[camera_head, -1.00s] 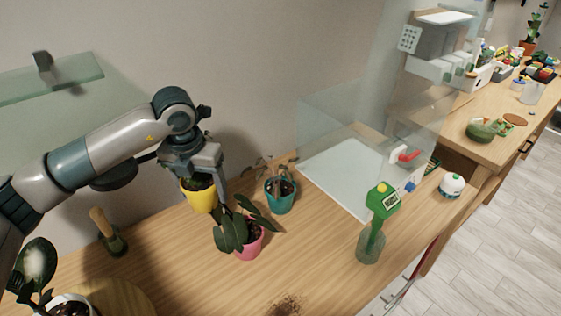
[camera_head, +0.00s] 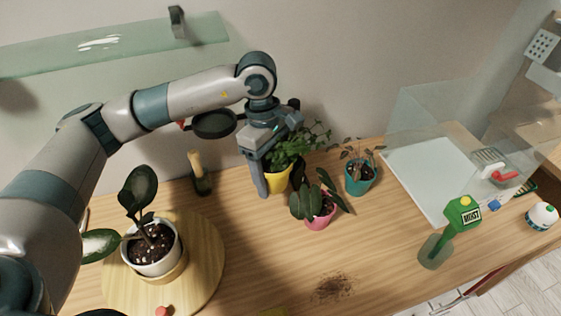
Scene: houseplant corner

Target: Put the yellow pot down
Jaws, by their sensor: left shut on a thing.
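My left gripper (camera_head: 276,172) points down near the back wall, shut on the yellow pot (camera_head: 278,182). One finger stands at the pot's left side. The pot holds a leafy green plant (camera_head: 290,148) and looks upright. It is low over the wooden table, and I cannot tell whether its base touches the wood. The gripper hides part of its rim. My right gripper is not in view.
A pink pot (camera_head: 320,220) stands close in front and right, its leaves near the yellow pot. A teal pot (camera_head: 360,186) stands further right. A wooden-handled brush (camera_head: 198,172) is at left. Spilled soil (camera_head: 333,288) lies in front. Bare wood (camera_head: 250,235) is at front left.

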